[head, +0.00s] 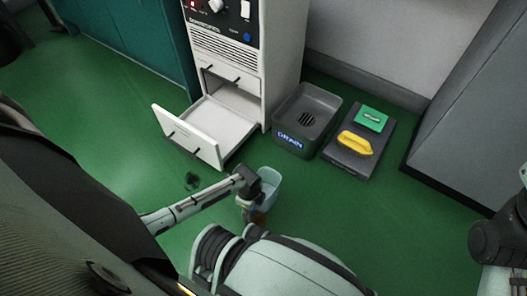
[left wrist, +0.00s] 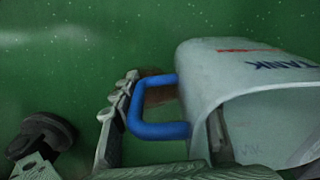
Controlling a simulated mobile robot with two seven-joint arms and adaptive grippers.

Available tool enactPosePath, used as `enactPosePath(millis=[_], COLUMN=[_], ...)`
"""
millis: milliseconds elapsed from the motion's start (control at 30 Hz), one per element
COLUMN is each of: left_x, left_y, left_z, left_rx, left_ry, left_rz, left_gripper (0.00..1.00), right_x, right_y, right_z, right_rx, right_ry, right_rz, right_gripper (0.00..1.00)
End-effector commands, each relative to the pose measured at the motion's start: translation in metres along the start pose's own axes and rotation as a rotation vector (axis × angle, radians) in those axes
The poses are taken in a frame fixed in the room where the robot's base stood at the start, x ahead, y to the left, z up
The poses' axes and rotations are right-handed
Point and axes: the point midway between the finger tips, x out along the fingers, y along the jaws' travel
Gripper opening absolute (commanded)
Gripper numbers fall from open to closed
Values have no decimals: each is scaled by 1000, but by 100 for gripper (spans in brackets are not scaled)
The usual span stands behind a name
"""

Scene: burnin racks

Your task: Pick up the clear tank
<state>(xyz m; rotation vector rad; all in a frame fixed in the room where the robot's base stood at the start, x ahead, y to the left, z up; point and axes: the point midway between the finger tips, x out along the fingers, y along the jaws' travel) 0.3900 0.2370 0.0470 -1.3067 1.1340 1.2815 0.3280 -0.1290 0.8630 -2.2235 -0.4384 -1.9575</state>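The clear tank (head: 270,187) is a pale, translucent open container on the green floor area in front of the white cabinet. In the left wrist view the tank (left wrist: 245,75) fills the right side, with blue TANK lettering and a blue loop handle (left wrist: 155,130) on its left side. My left gripper (head: 249,203) is at the tank's near left side, by the handle. In the wrist view a ridged grey finger stands close beside the handle; whether the fingers close on it is hidden.
The white cabinet's lower drawer (head: 195,137) is pulled open left of the tank. A small dark object (head: 192,181) lies on the floor.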

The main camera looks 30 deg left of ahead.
Motion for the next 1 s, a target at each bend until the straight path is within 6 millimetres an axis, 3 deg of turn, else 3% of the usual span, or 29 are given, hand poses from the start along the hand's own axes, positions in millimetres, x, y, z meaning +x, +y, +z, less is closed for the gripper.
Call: enactPosePath(millis=[33,267,667,1000], left_x=[1,1,-3,-30], left_y=[1,2,2,0], left_z=[0,1,1,1], left_rx=[0,0,0,0], left_ry=[-1,-2,-2,-2], left_rz=[2,4,4,1], left_gripper=[27,0,0,0], right_x=[0,0,2,5], right_y=[0,0,0,2], right_z=[0,0,-1,-5], right_rx=[0,-1,0,5], right_ry=[0,0,1,-14], right_rz=[0,0,0,30], right_gripper=[0,0,0,0])
